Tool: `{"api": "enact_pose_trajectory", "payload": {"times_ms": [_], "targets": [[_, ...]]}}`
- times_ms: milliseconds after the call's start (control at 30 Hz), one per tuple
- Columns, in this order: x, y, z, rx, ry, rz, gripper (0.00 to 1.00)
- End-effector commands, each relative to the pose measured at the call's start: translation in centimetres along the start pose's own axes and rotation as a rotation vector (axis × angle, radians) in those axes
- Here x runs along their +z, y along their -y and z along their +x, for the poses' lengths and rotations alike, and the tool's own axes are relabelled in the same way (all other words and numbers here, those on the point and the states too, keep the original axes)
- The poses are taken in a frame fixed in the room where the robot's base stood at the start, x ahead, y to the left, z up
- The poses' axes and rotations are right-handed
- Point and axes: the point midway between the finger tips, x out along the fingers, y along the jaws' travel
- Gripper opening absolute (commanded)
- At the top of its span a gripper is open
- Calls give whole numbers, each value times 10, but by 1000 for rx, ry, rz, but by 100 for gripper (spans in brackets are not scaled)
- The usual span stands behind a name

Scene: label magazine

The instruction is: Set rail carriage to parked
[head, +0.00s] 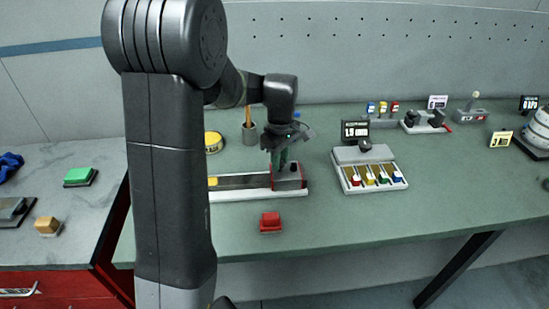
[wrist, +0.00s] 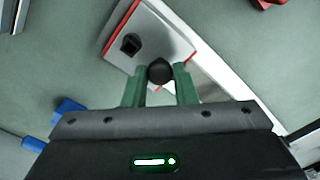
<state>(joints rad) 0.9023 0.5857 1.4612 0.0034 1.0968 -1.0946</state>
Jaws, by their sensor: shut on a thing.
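The rail carriage (head: 290,182) is a dark grey block with red edging, at the right end of its rail (head: 240,182). The rail has a dark channel on a white base, with a yellow patch at its left end. My gripper (head: 280,161) points down over the carriage, its green fingers shut on the carriage's dark round knob. In the wrist view the knob (wrist: 160,72) sits between the fingertips. The carriage top (wrist: 165,35) is pale there, with a small dark square recess. My arm hides part of the rail's left end.
A red block (head: 270,222) lies in front of the rail. A yellow tin (head: 213,142) and a grey cup (head: 250,134) stand behind it. A box with coloured levers (head: 369,177) stands to the right. The front right bench surface is clear.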

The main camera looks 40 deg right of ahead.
Motion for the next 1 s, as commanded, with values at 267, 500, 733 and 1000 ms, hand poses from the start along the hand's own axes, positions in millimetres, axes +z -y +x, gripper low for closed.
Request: {"api": "enact_pose_trajectory", "payload": {"times_ms": [267, 500, 733, 1000], "targets": [[2, -3, -1, 7, 4, -1, 35], [1, -2, -1, 5, 3, -1, 47], [1, -2, -10, 6, 1, -1, 47], [1, -2, -64, 10, -1, 0, 47]]}}
